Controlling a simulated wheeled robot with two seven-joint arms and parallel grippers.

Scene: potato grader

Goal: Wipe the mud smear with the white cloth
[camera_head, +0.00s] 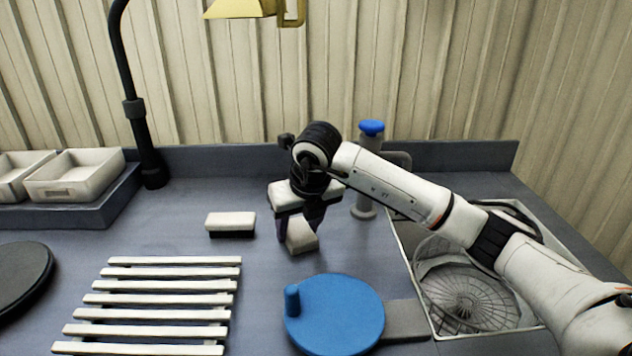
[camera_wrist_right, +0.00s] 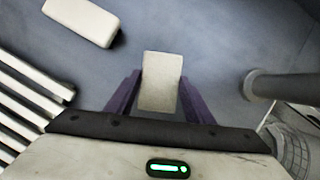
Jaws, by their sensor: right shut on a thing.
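A small white block-like piece, which looks like the folded white cloth (camera_head: 302,240), is between the fingers of my right gripper (camera_head: 297,226), low at the worktop behind the blue disc. In the right wrist view the white cloth (camera_wrist_right: 161,82) is held between two purple fingers. The gripper is shut on it. I cannot tell whether its underside touches the worktop. I cannot make out a mud smear in either view; the gripper and cloth hide part of the surface. My left gripper is not in view.
A white block with a dark base (camera_head: 231,222) lies left of the gripper. A white slatted rack (camera_head: 150,299), a blue disc with a knob (camera_head: 345,318), a blue-topped post (camera_head: 369,170) and a sink (camera_head: 521,318) surround it. White trays (camera_head: 74,179) stand at left.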

